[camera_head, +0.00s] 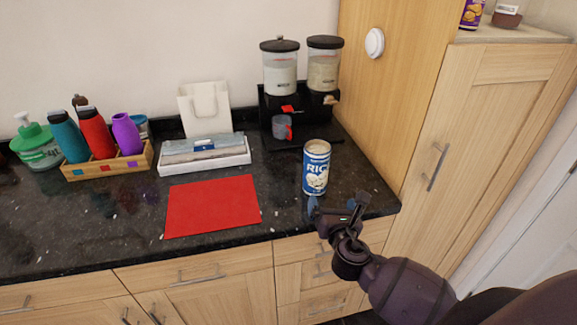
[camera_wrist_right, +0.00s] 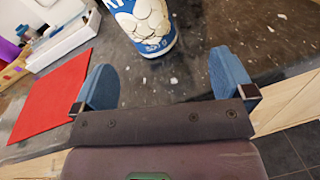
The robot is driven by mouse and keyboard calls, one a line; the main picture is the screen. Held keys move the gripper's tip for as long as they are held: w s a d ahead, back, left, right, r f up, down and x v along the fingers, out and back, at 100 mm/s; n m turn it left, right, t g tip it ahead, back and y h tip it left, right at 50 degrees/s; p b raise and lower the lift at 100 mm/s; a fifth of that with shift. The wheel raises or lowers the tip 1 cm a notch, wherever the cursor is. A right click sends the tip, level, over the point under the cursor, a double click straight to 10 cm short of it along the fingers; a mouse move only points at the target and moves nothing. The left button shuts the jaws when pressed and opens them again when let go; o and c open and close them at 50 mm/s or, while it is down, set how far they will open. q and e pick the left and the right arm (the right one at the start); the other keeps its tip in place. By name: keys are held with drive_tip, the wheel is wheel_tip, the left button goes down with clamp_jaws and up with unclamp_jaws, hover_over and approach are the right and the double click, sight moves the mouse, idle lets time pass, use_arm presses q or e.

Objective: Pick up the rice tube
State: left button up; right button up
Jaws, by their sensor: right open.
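The rice tube (camera_head: 316,168) is a blue and white cylinder marked "RICE". It stands upright on the dark granite counter, right of the red mat. Its lower part shows in the right wrist view (camera_wrist_right: 146,27), beyond the fingertips and between their lines, a little left of centre. My right gripper (camera_head: 337,204) is open and empty, at the counter's front edge, just in front of the tube and apart from it. Its two blue fingers (camera_wrist_right: 166,82) are spread wide. My left gripper is not in view.
A red mat (camera_head: 212,206) lies left of the tube. Behind it are a white tray (camera_head: 205,155) and a wooden bottle rack (camera_head: 108,164). A black dispenser (camera_head: 300,103) stands behind the tube. A tall wooden cabinet (camera_head: 395,90) bounds the right side.

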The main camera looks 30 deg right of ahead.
sight(321, 177)
drive_tip(key=w+r+n, duration=0.1)
drive_tip(key=w+r+n+t, duration=0.1)
drive_tip(key=shift+w+a+r+n, duration=0.1)
drive_tip(key=shift+w+a+n, duration=0.2)
drive_tip(key=shift+w+n, duration=0.1)
drive_tip(key=x, duration=0.4)
drive_tip(key=shift+w+d, duration=0.1)
drive_tip(key=shift+d, duration=0.05)
drive_tip(key=shift+a+f+x, duration=0.1)
drive_tip(key=shift+f+x, duration=0.05)
drive_tip(key=shift+x, duration=1.3)
drive_tip(key=shift+a+f+x, duration=0.15)
drive_tip(key=shift+x, duration=1.35)
drive_tip(key=shift+c, duration=0.3)
drive_tip(key=c, duration=1)
drive_tip(key=shift+c, duration=0.5)
drive_tip(key=shift+r, duration=0.15)
